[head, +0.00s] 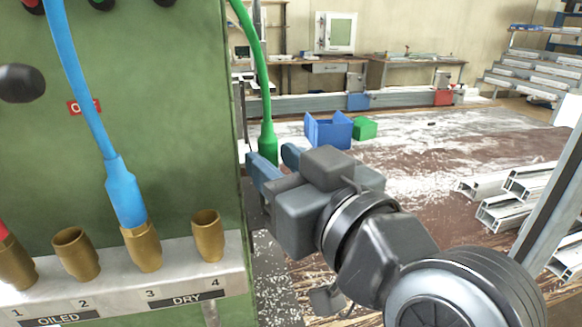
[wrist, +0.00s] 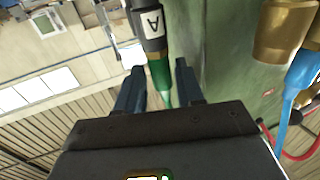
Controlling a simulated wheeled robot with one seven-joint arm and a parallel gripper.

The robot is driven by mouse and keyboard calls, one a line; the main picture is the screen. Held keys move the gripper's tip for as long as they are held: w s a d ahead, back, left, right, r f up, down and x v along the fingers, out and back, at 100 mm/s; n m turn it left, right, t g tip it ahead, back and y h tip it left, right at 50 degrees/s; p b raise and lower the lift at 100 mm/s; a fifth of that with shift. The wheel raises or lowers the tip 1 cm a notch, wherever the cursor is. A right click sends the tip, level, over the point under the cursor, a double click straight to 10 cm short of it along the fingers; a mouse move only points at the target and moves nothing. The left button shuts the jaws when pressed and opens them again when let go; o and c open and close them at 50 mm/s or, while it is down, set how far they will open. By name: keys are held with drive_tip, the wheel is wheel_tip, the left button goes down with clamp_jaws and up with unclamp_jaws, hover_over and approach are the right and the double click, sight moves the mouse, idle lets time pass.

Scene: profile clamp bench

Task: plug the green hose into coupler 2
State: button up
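The green hose (head: 256,62) hangs down beside the right edge of the green cabinet. Its thicker green end (head: 267,140) is at my gripper (head: 270,163). In the wrist view the green hose (wrist: 160,78), with a grey collar marked "A", shows between my two blue fingers (wrist: 158,85). The fingers are apart, with a small gap on each side of the hose; I cannot tell how deep it sits between them. Coupler 2 (head: 76,255) is an empty brass socket on the sloped metal strip, above the label "2".
A blue hose (head: 122,190) is plugged into coupler 3 (head: 143,250). A red hose end is in coupler 1 (head: 14,265). Coupler 4 (head: 208,238) is empty. A black knob (head: 20,84) sticks out at left. Metal profiles (head: 510,200) lie at right.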

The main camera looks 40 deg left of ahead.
clamp_jaws()
idle(0.7)
idle(0.5)
drive_tip(key=shift+r+p, duration=0.75)
drive_tip(key=shift+r, duration=0.2)
idle(1.4)
drive_tip(key=shift+r+p, duration=0.3)
drive_tip(key=shift+r+p, duration=0.7)
drive_tip(key=shift+r, duration=0.2)
drive_tip(key=p, duration=0.2)
approach(269, 125)
drive_tip(key=s, duration=0.1)
drive_tip(key=s+d, duration=0.1)
drive_tip(key=s, duration=0.2)
drive_tip(key=shift+s+d, duration=0.3)
idle(1.7)
